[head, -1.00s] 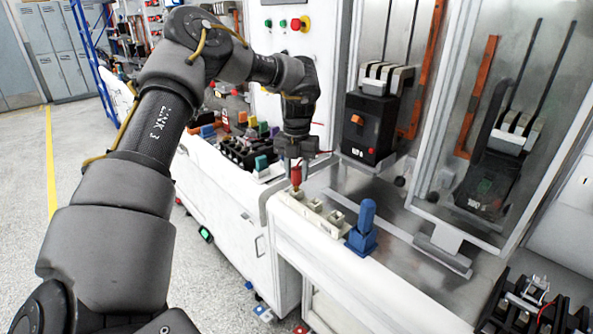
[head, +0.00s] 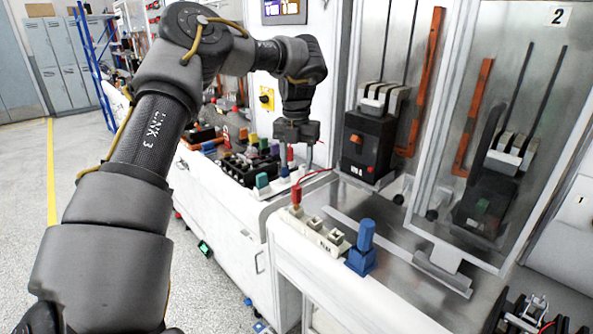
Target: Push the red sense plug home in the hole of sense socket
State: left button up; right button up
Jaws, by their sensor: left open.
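The red sense plug (head: 296,193) stands upright at the far end of a row of white sockets on the bench's front ledge. A red wire rises from it to the right. Its lower end meets the far socket (head: 294,211), which I take to be the sense socket; how deep it sits cannot be told. My left gripper (head: 297,171) is open and empty, pointing down, above and just behind the plug in the picture, apart from it. My right gripper is not in view.
Two more white sockets (head: 313,227) and a blue upright block (head: 363,250) stand nearer along the ledge. A black breaker (head: 368,145) stands in the bay behind. Several coloured parts (head: 250,165) lie on the cart to the left. The metal bay floor is mostly clear.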

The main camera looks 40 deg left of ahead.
pick_arm(q)
jog(key=shift+r, duration=0.75)
jog(key=shift+c, duration=0.4)
